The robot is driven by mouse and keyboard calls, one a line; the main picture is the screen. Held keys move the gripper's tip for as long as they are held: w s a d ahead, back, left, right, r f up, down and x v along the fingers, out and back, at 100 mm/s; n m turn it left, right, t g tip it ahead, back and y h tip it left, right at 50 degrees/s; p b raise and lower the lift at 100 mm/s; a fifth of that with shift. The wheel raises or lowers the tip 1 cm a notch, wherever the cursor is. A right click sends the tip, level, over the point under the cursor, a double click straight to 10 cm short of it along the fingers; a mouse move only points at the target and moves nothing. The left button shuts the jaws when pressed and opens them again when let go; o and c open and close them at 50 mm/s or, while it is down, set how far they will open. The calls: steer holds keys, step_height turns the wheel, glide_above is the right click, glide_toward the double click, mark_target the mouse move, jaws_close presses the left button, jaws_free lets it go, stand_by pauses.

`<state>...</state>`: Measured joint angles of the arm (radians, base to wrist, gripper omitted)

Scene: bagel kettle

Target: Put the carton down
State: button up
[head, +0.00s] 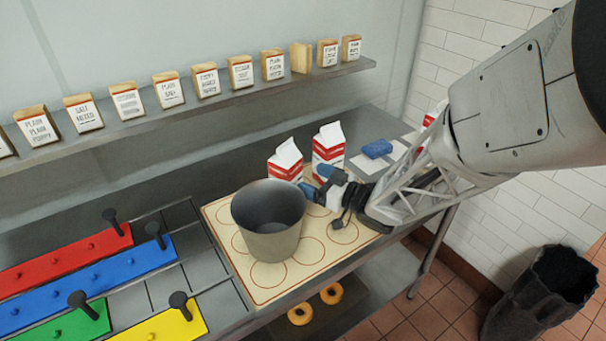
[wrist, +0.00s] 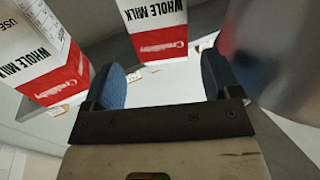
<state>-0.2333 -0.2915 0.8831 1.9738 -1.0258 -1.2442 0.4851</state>
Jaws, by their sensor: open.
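Two red-and-white milk cartons stand upright at the back of the work table in the head view, a left one (head: 286,160) and a right one (head: 328,150). My gripper (head: 316,183) is low in front of them, just right of the grey kettle (head: 270,225). In the wrist view my gripper's blue fingertips (wrist: 163,85) are apart with nothing held between them. One carton (wrist: 155,25) stands beyond the gap, and another carton (wrist: 45,55) is at the left, tilted in the picture. Part of a third carton (head: 431,119) shows behind my arm.
A cream mat with circles (head: 221,212) lies under the kettle. A blue sponge (head: 377,148) is at the back right. Colored bars with black knobs (head: 95,275) fill the left. A shelf (head: 215,104) of labelled packets runs above. A black bin (head: 545,295) stands on the floor.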

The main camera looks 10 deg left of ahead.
steer(key=shift+v, duration=1.45)
steer(key=w+d+r+m+t+h, duration=0.2)
steer(key=d+r+m+t+h, duration=0.45)
steer(key=d+h, duration=0.7)
steer(key=s+d+r+m+g+h, duration=0.3)
steer(key=s+d+r+m+g, duration=0.15)
steer(key=s+d, duration=0.45)
steer(key=s+d+r+m+g, duration=0.1)
steer(key=s+g, duration=0.2)
steer(key=s, duration=0.6)
steer(key=s+d+r+m+g, duration=0.1)
steer(key=s+d+g, duration=0.1)
steer(key=s, duration=0.8)
steer(key=shift+d+r+m+g, duration=0.2)
steer(key=shift+r+m+g, duration=0.1)
steer(key=shift+g, duration=0.4)
